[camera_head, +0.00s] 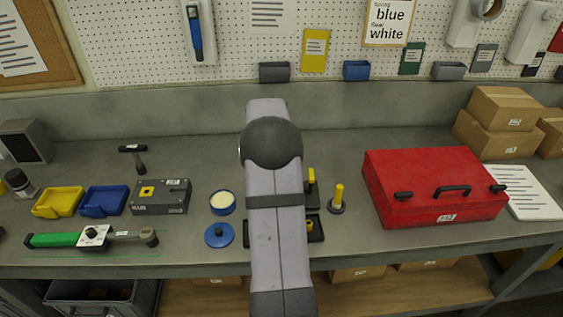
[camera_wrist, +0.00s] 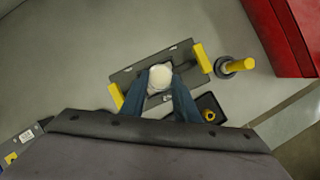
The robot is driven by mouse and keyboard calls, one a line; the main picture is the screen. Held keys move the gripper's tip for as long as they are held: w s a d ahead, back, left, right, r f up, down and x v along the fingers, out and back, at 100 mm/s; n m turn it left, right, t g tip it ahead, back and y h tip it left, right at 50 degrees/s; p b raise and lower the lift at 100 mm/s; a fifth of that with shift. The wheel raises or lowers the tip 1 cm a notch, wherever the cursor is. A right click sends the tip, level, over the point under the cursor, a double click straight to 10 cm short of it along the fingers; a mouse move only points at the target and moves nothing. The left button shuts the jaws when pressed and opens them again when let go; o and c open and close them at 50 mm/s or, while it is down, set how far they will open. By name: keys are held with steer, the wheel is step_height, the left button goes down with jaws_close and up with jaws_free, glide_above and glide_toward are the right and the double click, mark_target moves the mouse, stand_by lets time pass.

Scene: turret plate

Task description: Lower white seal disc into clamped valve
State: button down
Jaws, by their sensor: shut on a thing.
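The white seal disc (camera_wrist: 160,76) is between the fingertips of my gripper (camera_wrist: 161,82) in the wrist view, and the gripper is shut on it. The disc appears over the middle of a dark grey plate (camera_wrist: 126,76) with a yellow clamp handle (camera_wrist: 203,58) on the right and another (camera_wrist: 116,95) on the left. The disc and fingers hide the valve's centre, so I cannot tell whether the disc touches it. In the head view my arm covers the gripper, the disc and most of the plate; one yellow handle (camera_head: 311,177) shows beside the arm.
A yellow-handled tool (camera_head: 338,197) stands right of the plate, with a red toolbox (camera_head: 430,180) beyond. A black tray (camera_head: 317,233) lies in front. An open tin (camera_head: 222,209), blue lid (camera_head: 219,236) and grey box (camera_head: 160,202) are to the left. A wall sign (camera_head: 388,20) reads blue and white.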

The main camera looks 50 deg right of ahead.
steer(key=shift+f, duration=1.5)
stand_by(1.9)
steer(key=c, duration=1.3)
jaws_free()
steer(key=shift+b+v, duration=1.4)
steer(key=shift+v, duration=2.3)
